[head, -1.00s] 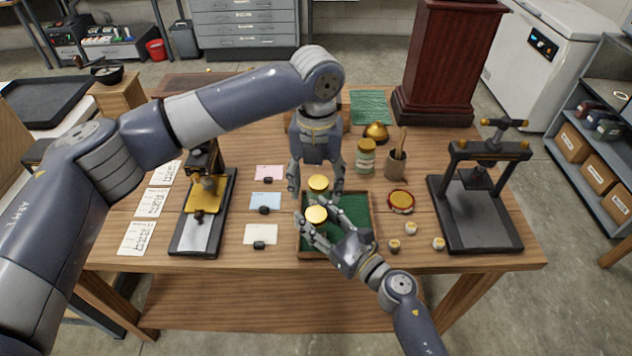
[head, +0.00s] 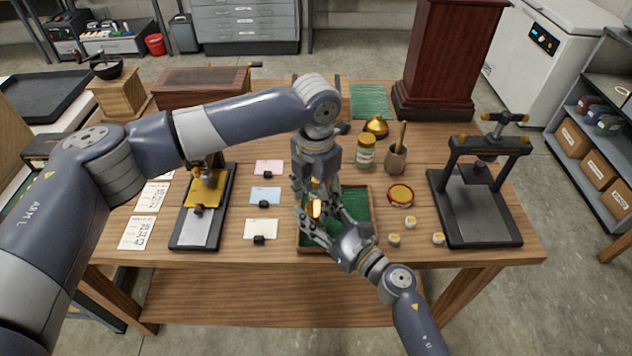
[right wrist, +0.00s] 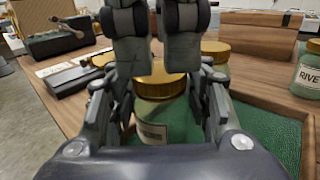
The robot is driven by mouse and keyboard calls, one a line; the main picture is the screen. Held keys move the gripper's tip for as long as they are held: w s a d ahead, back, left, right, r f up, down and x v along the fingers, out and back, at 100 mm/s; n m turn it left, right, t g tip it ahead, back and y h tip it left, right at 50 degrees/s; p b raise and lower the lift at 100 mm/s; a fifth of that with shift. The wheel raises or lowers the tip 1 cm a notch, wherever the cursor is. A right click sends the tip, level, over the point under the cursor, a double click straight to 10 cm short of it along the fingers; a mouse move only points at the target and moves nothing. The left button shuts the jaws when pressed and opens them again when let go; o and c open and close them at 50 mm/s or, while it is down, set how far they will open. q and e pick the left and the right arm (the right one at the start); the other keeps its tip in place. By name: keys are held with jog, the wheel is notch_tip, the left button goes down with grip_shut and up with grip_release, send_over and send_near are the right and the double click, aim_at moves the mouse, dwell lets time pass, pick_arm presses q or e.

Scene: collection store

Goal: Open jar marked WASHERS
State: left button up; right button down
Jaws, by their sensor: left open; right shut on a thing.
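A glass jar with a gold lid (head: 316,208) stands in the green-lined tray (head: 372,222). In the right wrist view this jar (right wrist: 152,112) is upright between my right fingers, its label too small and dim to read. My right gripper (head: 322,222) is shut on this jar's body. My left gripper (head: 316,196) is open, pointing down from above, its fingers (right wrist: 155,45) at the lid and hiding part of it. A second gold-lidded jar (right wrist: 216,54) stands just behind. Which jar is marked WASHERS cannot be read.
A red-rimmed round dish (head: 400,196) and small pots (head: 410,222) lie right. Presses (head: 478,200) (head: 205,205) flank the tray.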

pick_arm(q)
jog(key=shift+f, duration=1.25)
jog(key=c, duration=1.1)
jog(key=o, duration=1.2)
jog(key=shift+r, duration=0.1)
notch_tip(320, 180, up, 8)
jog(key=shift+f, duration=0.25)
jog(key=shift+c, duration=0.5)
jog(key=shift+f, duration=3.85)
